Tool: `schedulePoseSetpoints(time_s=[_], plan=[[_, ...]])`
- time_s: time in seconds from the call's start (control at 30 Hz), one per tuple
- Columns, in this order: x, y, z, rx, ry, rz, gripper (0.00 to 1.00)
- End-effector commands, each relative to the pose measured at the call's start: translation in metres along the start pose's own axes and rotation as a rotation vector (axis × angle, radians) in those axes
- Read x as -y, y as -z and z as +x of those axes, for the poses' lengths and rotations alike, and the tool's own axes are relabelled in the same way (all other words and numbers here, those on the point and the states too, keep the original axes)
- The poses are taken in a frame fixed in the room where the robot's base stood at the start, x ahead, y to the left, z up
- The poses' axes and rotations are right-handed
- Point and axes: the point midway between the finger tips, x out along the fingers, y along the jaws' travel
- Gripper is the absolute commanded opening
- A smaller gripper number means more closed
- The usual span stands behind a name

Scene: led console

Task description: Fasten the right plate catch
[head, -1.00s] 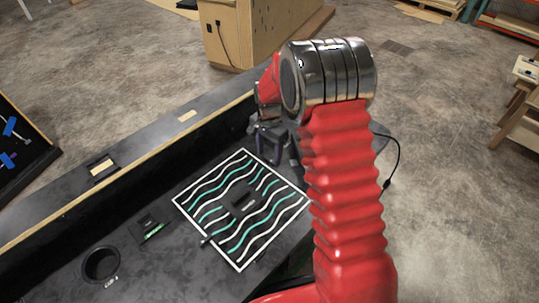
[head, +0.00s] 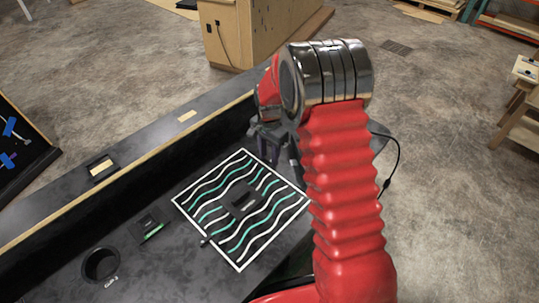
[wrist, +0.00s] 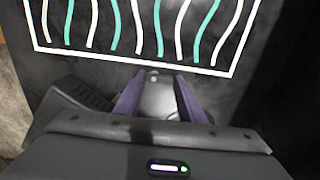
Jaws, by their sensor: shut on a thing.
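The plate (head: 184,208), black with a white border and wavy white and teal lines, lies flat on the dark console top. A dark handle (head: 243,199) sits at its middle. A small catch (head: 206,241) shows at the plate's near left edge. My gripper (head: 272,152) is beyond the plate's far right edge, partly hidden by my arm. In the wrist view, the purple fingers of my gripper (wrist: 158,100) are shut on a grey rounded piece, the right plate catch (wrist: 158,97), just outside the white border. The fingers hide its sides, so its turn cannot be told.
A round cup-like hole (head: 101,264) and a small dark device (head: 148,228) with a green strip are left of the plate. A raised ledge (head: 150,140) runs along the console's back. A cable (head: 396,150) hangs by my arm.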

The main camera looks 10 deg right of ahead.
Motion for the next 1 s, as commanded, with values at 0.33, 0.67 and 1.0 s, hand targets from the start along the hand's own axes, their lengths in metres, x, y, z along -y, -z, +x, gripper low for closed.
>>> schedulePoseSetpoints(time_s=[0.33,0.67,1.0], plan=[[0.0024,0.0001,-0.0009,-0.003,0.006,-0.033,0.14],[0.003,-0.002,-0.0013,-0.004,0.007,-0.198,0.14],[0.0023,-0.0051,-0.0014,-0.005,0.007,-0.499,0.14]])
